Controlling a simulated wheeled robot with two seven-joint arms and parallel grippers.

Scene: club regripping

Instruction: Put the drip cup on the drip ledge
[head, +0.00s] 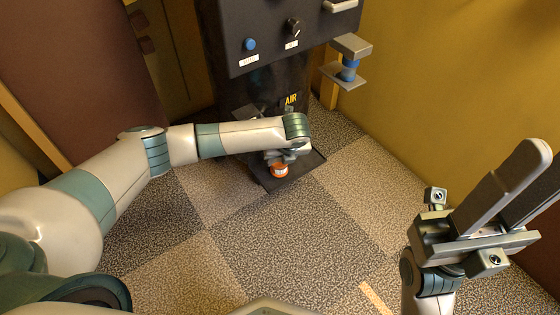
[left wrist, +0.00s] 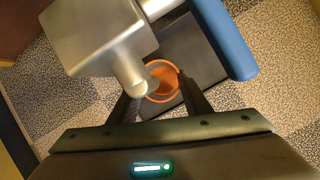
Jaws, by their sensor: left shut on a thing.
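The drip cup (head: 280,171) is a small orange cup with a pale label, in front of the machine's lower part. It also shows from above in the left wrist view (left wrist: 161,82), between the fingers of my left gripper (left wrist: 160,100), which is shut on it. The drip ledge (head: 308,163) is a flat black tray at the machine's foot; it also shows behind the cup in the left wrist view (left wrist: 205,70). The cup is over the ledge's front left part; whether it touches cannot be told. My right gripper (head: 540,170) is open and empty at the right.
A dark machine (head: 285,45) with a blue button (head: 250,44) and a black knob (head: 293,27) stands at the back. A grey metal spout (left wrist: 130,70) hangs close over the cup. A grey bracket with a blue part (head: 349,70) juts out right. The carpet in front is clear.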

